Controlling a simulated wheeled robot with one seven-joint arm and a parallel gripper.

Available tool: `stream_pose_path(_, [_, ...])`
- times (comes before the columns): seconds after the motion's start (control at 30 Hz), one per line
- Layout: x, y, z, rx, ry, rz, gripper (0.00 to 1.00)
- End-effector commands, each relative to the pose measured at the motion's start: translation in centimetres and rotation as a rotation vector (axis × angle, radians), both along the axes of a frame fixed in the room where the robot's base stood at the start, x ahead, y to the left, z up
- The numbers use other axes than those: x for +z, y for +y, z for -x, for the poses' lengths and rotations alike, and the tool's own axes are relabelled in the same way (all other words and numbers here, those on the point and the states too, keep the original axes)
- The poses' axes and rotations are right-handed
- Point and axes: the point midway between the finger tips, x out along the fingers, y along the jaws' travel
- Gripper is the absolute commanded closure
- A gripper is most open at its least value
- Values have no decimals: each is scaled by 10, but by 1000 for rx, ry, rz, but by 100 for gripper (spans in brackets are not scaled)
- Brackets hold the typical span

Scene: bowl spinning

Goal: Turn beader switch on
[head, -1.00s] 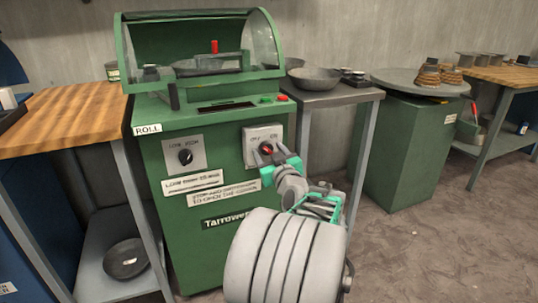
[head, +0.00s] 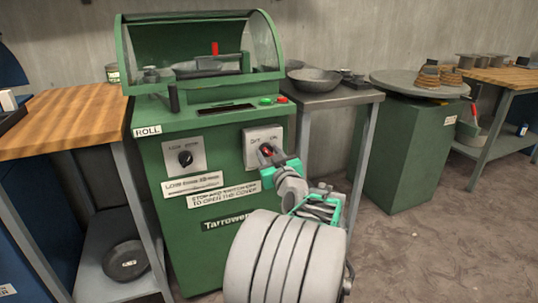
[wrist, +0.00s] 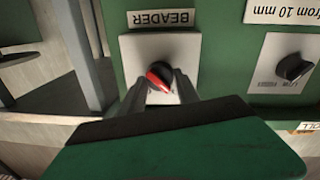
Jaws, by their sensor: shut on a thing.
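The beader switch (wrist: 160,74) is a round dark knob with a red pointer on a pale plate marked BEADER, upside down in the wrist view. The pointer lies at a slant. In the head view, the switch plate (head: 255,135) sits at the upper right of the green machine's front, with a bit of the red knob (head: 266,149) showing. My gripper (head: 268,156) is at the knob, and in the wrist view its two fingers (wrist: 161,84) are shut on either side of it. The fingers hide part of the knob and plate.
The green machine (head: 220,180) has a second dark knob (head: 185,158) on the left and green and red buttons on top. A wooden bench (head: 70,115) stands left, a grey table (head: 335,95) with bowls right. The floor at right is clear.

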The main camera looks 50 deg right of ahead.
Motion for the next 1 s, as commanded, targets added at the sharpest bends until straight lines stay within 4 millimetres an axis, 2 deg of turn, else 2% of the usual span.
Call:
stream_pose_path(0.37, [1,0,0,1,-60,-103,100])
stream_pose_path(1.0, [4,-2,1,0,-352,-597,100])
